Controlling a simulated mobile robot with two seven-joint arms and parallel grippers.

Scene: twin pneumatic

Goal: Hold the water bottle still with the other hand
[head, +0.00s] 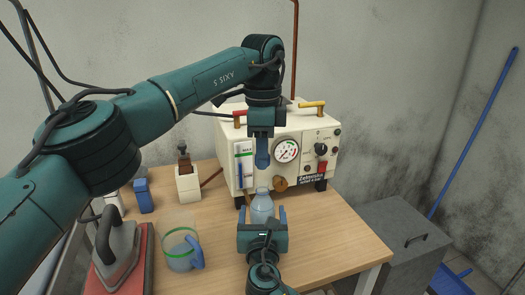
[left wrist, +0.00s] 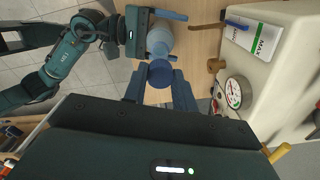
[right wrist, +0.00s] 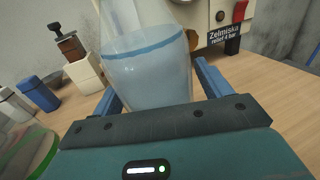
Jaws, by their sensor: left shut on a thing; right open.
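The clear, bluish water bottle (head: 262,205) stands on the wooden table in front of the cream machine, and it fills the middle of the right wrist view (right wrist: 148,78). My right gripper (head: 262,213) is open, with one finger on each side of the bottle; I cannot tell whether either finger touches it. My left gripper (head: 262,163) points down above the bottle. It is shut on a round blue cap (left wrist: 161,73), held apart from the bottle's top. In the left wrist view the bottle (left wrist: 159,40) shows beyond the cap.
The cream machine (head: 240,125) with its gauge (head: 286,150) stands close behind. A clear jug (head: 180,245), an iron (head: 118,245) on a red mat (head: 150,275) and a blue container (head: 143,196) are to the left. The table's right front is clear.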

